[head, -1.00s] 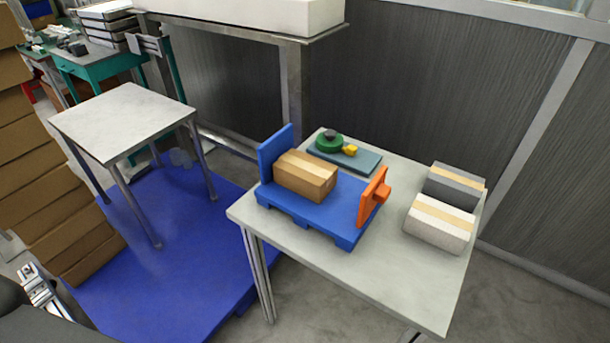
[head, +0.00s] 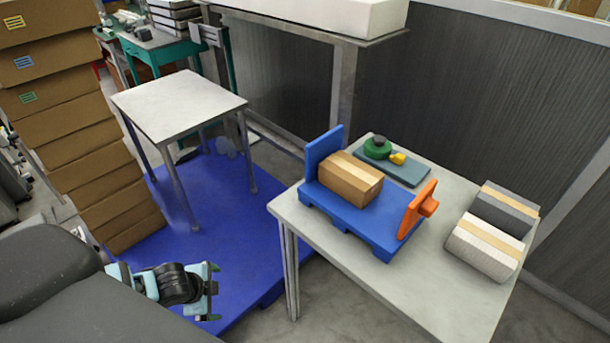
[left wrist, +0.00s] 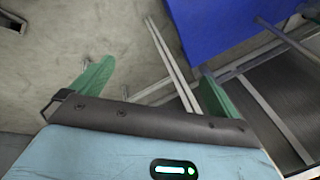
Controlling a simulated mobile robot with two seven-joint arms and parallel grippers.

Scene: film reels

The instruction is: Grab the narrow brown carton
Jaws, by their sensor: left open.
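The narrow brown carton (head: 350,180) has a paler tape strip along its top. In the head view it lies on a blue pallet-shaped holder (head: 345,217), beside its upright blue end plate and apart from an orange plate (head: 417,208) at the other end. My left gripper (head: 212,292) is low at the bottom left of the head view, over the blue floor platform, well left of the carton and below the table top. In the left wrist view its two green fingers (left wrist: 155,88) are spread with nothing between them. The carton is not visible there. My right gripper is not in view.
The holder stands on a light grey table (head: 440,290). Behind it is a teal board (head: 405,172) with green and yellow parts. A grey box (head: 503,209) and a white box (head: 483,249) sit at the right. An empty small table (head: 180,103) and stacked cartons (head: 85,135) stand left.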

